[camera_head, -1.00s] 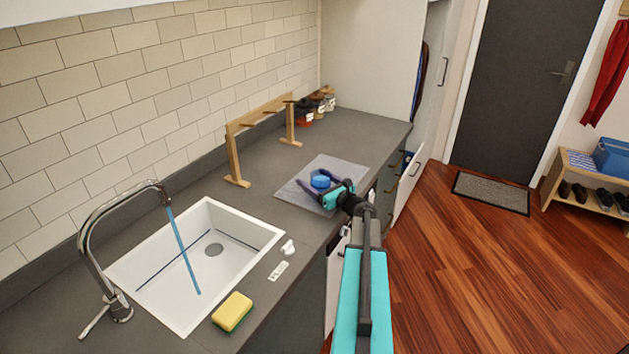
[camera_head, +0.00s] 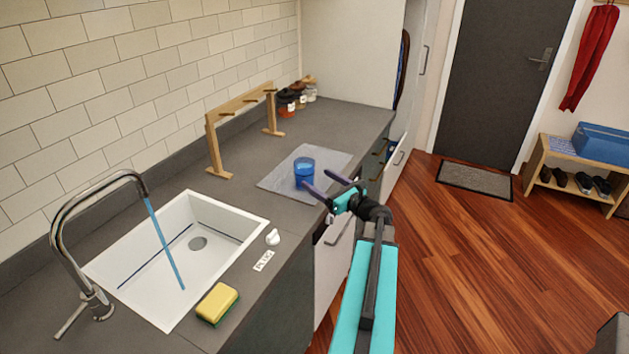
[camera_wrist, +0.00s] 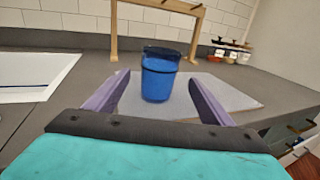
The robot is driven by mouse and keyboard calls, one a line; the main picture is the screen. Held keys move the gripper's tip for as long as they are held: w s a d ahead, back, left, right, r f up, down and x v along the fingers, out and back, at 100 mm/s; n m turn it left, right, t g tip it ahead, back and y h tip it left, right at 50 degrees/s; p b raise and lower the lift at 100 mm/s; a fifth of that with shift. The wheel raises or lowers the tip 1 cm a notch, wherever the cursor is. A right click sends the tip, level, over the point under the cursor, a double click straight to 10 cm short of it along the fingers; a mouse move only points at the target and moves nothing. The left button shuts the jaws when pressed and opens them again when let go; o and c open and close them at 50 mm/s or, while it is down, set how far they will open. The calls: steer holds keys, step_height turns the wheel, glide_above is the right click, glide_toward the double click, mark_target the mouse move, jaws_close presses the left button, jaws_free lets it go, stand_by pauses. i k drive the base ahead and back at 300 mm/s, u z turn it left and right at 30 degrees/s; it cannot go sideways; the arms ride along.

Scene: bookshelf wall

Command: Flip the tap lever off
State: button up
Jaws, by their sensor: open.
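The chrome tap (camera_head: 68,240) stands at the left of the white sink (camera_head: 112,272) in the head view. Its lever (camera_head: 72,320) sticks out low from the base toward the front left. A blue stream of water (camera_head: 165,240) runs from the spout into the sink. My gripper (camera_head: 326,184) is open and empty, at the counter's front edge, well to the right of the tap. In the wrist view, a blue cup (camera_wrist: 158,76) stands upright on the grey mat beyond and between my open fingers (camera_wrist: 155,95). The tap is not in the wrist view.
The blue cup (camera_head: 304,172) stands on a grey mat (camera_head: 335,160). A wooden rack (camera_head: 214,150) stands behind it, with jars (camera_head: 288,103) further back. A yellow sponge (camera_head: 217,304), a white knob-like item (camera_head: 272,237) and a label (camera_head: 263,260) lie along the sink's front. The wooden floor at right is open.

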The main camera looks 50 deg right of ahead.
mark_target(92, 300)
steer(key=u, duration=0.05)
steer(key=k, duration=1)
steer(key=z, duration=0.05)
